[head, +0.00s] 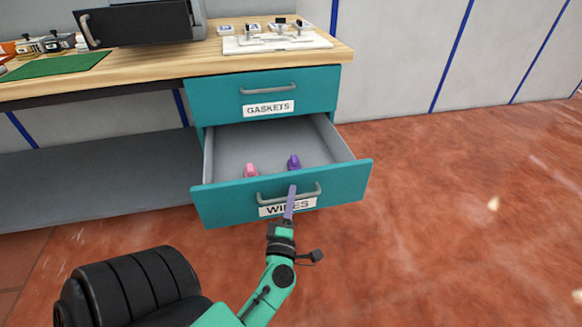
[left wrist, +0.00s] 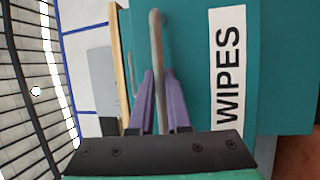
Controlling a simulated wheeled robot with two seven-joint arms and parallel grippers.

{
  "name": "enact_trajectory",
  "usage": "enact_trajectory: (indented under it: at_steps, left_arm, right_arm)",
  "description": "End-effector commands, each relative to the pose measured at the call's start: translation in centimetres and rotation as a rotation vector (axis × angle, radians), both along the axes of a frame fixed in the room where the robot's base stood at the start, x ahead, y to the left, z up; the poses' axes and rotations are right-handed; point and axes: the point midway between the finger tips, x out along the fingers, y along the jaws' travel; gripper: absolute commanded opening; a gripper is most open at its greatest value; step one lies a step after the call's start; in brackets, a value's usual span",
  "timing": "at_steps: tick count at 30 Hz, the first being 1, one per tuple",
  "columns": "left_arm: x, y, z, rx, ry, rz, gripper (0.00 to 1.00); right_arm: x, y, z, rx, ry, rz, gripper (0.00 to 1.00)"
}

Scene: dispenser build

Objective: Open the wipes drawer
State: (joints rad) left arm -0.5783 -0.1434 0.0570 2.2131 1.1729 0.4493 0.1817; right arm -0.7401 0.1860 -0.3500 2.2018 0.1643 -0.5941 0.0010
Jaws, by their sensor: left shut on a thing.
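The teal wipes drawer (head: 215,205) is the lower drawer, pulled well out from the cabinet. Its front bears a white WIPES label (left wrist: 227,70), partly hidden by my gripper in the head view. My left gripper (head: 292,190) is at the drawer front, its purple fingers shut on the grey bar handle (head: 268,199). In the left wrist view the handle (left wrist: 156,50) runs between the two fingertips (left wrist: 158,85). Inside the open drawer lie a pink item (head: 250,170) and a purple item (head: 294,162). My right gripper is not in view.
The teal gaskets drawer (head: 220,95) above is shut. The wooden worktop (head: 150,62) carries a dark box with a handle (head: 140,22), a green mat (head: 55,66) and a white tray with small parts (head: 275,45). The red floor (head: 450,200) to the right is clear.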

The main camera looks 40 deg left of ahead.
Motion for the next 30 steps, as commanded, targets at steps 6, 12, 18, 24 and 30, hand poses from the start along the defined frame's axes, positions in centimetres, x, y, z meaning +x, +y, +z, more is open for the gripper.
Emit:
enact_trajectory:
  at_steps: [6,12,18,24,30]
  left_arm:
    - [-1.0,-1.4,0.0,-0.001,0.001,-0.002,0.00]
    - [-1.2,-1.7,0.0,0.001,0.001,-0.003,0.00]
    - [-1.1,-1.7,0.0,0.000,0.000,-0.003,0.00]
    - [-1.1,-1.6,0.0,0.000,0.000,-0.002,0.27]
    - [-1.2,-1.7,-0.1,0.001,0.001,-0.002,0.27]
  right_arm:
    - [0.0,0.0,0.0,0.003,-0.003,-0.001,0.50]
    - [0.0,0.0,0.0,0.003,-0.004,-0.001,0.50]
    - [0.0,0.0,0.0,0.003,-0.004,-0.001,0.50]
    - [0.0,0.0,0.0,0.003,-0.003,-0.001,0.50]
    - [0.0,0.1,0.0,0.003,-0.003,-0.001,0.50]
